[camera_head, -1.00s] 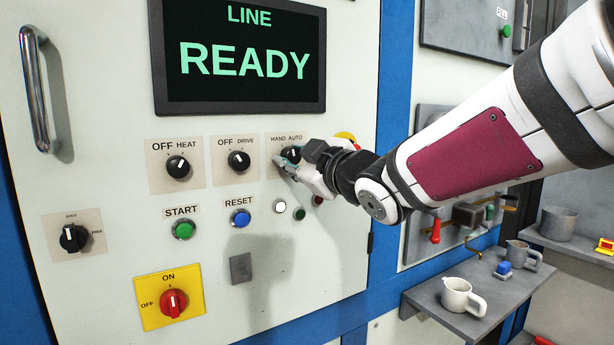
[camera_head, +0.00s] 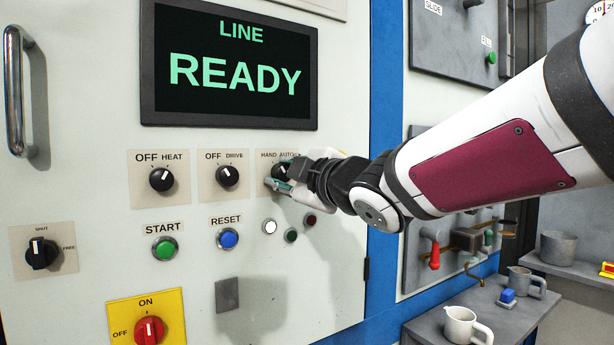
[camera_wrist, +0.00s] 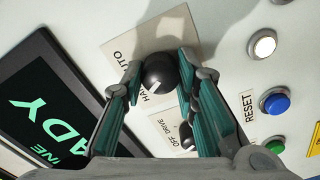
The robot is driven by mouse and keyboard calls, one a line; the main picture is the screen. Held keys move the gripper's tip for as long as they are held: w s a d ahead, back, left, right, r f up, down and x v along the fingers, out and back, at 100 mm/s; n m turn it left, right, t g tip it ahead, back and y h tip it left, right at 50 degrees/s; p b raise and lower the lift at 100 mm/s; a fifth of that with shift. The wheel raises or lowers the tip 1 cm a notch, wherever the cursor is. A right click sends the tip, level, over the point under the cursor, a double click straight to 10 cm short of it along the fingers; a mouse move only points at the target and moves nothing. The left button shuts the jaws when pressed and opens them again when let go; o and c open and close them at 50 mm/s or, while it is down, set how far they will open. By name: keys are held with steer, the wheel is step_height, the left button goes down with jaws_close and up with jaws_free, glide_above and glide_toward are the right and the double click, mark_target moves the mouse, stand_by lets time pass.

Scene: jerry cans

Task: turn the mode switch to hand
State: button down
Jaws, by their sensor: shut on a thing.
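The mode switch, a round black knob (camera_wrist: 160,72) with a white pointer line, sits on a beige plate marked HAND and AUTO. In the wrist view it is between the teal pads of my gripper (camera_wrist: 160,66), which is shut on it. The pointer line lies toward the HAND lettering. In the head view my gripper (camera_head: 280,178) reaches the switch (camera_head: 279,170) from the right, and its fingers hide part of the knob.
The DRIVE knob (camera_head: 228,176) and HEAT knob (camera_head: 162,179) are to the left. A white button (camera_head: 269,227) and the blue RESET button (camera_head: 228,239) lie below. The screen (camera_head: 236,67) above reads LINE READY. A grey shelf with a mug (camera_head: 461,325) stands at lower right.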

steer(key=c, duration=1.2)
jaws_free()
steer(key=shift+c, duration=0.2)
steer(key=v, duration=1.2)
